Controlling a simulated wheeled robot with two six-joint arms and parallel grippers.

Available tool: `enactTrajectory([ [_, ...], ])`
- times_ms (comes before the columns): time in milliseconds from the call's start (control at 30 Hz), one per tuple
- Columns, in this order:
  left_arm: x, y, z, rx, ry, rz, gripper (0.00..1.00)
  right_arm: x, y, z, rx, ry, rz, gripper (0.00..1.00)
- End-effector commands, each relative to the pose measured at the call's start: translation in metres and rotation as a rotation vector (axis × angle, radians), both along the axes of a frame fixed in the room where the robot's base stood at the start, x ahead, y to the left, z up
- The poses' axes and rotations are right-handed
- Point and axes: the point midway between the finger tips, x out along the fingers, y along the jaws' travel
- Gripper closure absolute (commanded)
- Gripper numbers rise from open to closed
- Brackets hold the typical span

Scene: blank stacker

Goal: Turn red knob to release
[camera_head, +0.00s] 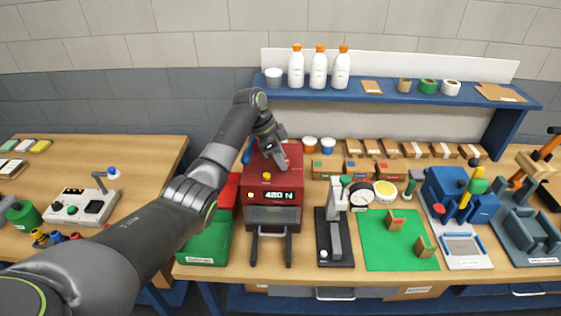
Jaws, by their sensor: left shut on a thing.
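A red machine (258,198) with a display reading about "420 N" stands on the middle bench. A yellow button (267,177) is on its sloped top. My left gripper (281,158) reaches in from the left and is down at the top of this machine. It is shut on what looks like the red knob (285,167), which is mostly hidden by the fingers. How far the knob is turned cannot be told. My right gripper is not in view.
Close right of the machine stand a grey lever press (335,225), a round gauge (362,193) and a green mat (385,255). Small boxes line the back. A blue shelf (380,94) with white bottles overhangs behind. A green bin (205,243) is at left.

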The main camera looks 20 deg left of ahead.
Motion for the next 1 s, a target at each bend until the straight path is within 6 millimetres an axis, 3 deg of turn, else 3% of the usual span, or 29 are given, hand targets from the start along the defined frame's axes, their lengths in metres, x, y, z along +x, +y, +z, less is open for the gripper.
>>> enactTrajectory([
  [500, 0.004, 0.000, -0.004, 0.000, -0.001, -0.404, 0.92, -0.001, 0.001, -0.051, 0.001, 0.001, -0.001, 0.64],
  [1000, 0.004, 0.000, -0.002, 0.000, 0.002, -0.525, 0.92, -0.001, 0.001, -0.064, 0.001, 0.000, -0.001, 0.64],
])
